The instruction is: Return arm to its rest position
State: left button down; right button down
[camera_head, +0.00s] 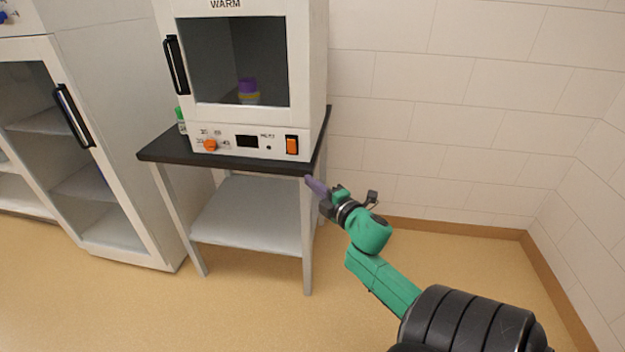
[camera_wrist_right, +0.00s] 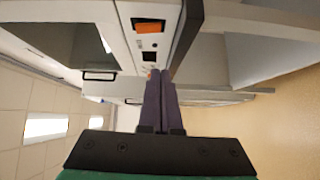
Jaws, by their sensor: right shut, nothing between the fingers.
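My right arm (camera_head: 385,280) is green and black and reaches in from the lower right in the head view. My right gripper (camera_head: 312,183) has purple fingers and is just beside the right front corner of the dark table top. In the right wrist view, the gripper's two fingers (camera_wrist_right: 160,75) lie together with nothing between them. I cannot tell whether the fingertips touch the table edge. My left gripper is in neither view.
A white warmer (camera_head: 305,70) with its door shut stands on the dark-topped table (camera_head: 160,150); a purple-capped container (camera_head: 248,90) shows through its window. A white cabinet (camera_head: 130,150) is at left. Floor right of the table is clear.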

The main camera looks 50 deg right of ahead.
jog(key=shift+d+f, duration=0.1)
jog(key=shift+f, duration=0.05)
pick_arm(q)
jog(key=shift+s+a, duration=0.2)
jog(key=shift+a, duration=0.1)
